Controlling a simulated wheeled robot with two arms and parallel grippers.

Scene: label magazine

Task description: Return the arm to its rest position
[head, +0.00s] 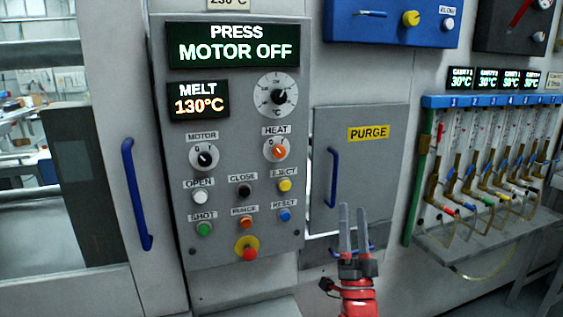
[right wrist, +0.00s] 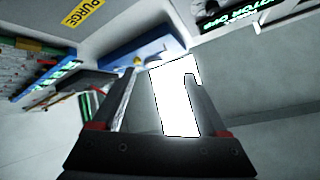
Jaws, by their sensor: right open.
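My right gripper (head: 353,207) shows at the lower middle of the head view, its red wrist below and its two grey fingers pointing up. The fingers are apart with nothing between them. In the right wrist view the gripper (right wrist: 160,75) also shows open and empty, with a bright white area behind the fingers. My left gripper is in neither view.
The control panel (head: 220,243) has knobs, buttons and displays reading "MOTOR OFF" and melt 130°C. Blue handles stand on the left door (head: 136,195) and the purge door. At right is a flowmeter rack (head: 435,102) with hoses above a grey shelf (head: 470,240).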

